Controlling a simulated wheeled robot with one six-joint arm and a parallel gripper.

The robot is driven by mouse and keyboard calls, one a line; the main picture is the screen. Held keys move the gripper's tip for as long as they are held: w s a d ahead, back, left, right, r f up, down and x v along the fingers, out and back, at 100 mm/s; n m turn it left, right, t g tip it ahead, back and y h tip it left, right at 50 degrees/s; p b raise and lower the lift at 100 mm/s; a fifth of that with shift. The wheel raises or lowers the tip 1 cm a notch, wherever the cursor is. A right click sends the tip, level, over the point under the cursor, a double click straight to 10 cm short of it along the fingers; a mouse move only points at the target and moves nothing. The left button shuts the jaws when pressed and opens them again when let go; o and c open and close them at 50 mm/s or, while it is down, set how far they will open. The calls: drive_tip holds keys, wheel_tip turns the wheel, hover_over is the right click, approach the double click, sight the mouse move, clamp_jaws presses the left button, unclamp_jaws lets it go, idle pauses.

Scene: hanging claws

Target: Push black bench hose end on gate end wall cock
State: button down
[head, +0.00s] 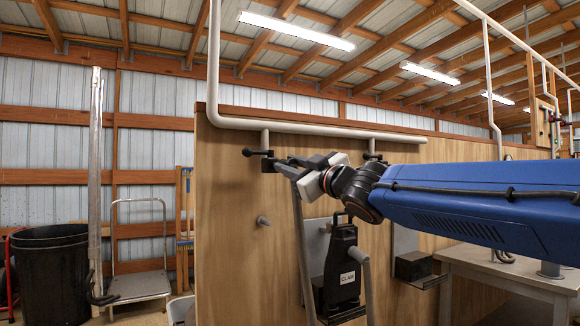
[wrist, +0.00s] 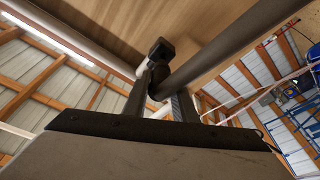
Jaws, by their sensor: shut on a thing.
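The wall cock (head: 258,153), a small black tap under the white pipe, is at the upper left of the wood panel. The cock also shows in the wrist view (wrist: 161,50), just beyond my fingers. My gripper (head: 281,165) is at this cock and shut on the end of a dark grey hose (head: 302,245), which hangs down from it. In the wrist view the hose (wrist: 225,48) runs off to the upper right from between the fingers (wrist: 158,104). The hose end is close to the cock's outlet; whether it is on it, I cannot tell.
Another cock (head: 372,155) is to the right, partly behind my arm. A black unit marked CLAW (head: 342,262) hangs below, with a second hose (head: 367,285) beside it. A grey peg (head: 263,221) sticks out of the panel. A bench (head: 510,270) stands right.

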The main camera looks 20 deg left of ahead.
drive_tip(key=shift+w+a, duration=1.2)
drive_tip(key=shift+a, duration=0.2)
drive_tip(key=c, duration=1.4)
unclamp_jaws()
drive_tip(key=shift+o, duration=0.2)
drive_tip(key=v, duration=1.7)
drive_tip(key=shift+d, duration=0.25)
drive_tip(key=w+d+f+m+t+h, duration=0.2)
drive_tip(key=d+f+m+h, duration=0.4)
drive_tip(key=d, duration=0.6)
drive_tip(key=w+d+f+m+t+h, duration=0.2)
drive_tip(key=d+f+m+h, duration=0.25)
drive_tip(key=d+f, duration=0.5)
drive_tip(key=s+d+f+m+g+h, duration=0.2)
drive_tip(key=s+d+f+h, duration=0.1)
drive_tip(key=d+f, duration=0.4)
drive_tip(key=s+d+f+m+g+h, duration=0.1)
drive_tip(key=s+d+f+h, duration=0.25)
drive_tip(key=d+f, duration=0.35)
drive_tip(key=s+d+f+m+g, duration=0.2)
drive_tip(key=s+d+f+g, duration=0.1)
drive_tip(key=s+f, duration=0.5)
drive_tip(key=s+d+f+m+g, duration=0.2)
drive_tip(key=s+d+f+g, duration=0.2)
drive_tip(key=s+f, duration=0.5)
drive_tip(key=s+d, duration=0.1)
drive_tip(key=s, duration=0.2)
drive_tip(key=shift+s+f, duration=0.3)
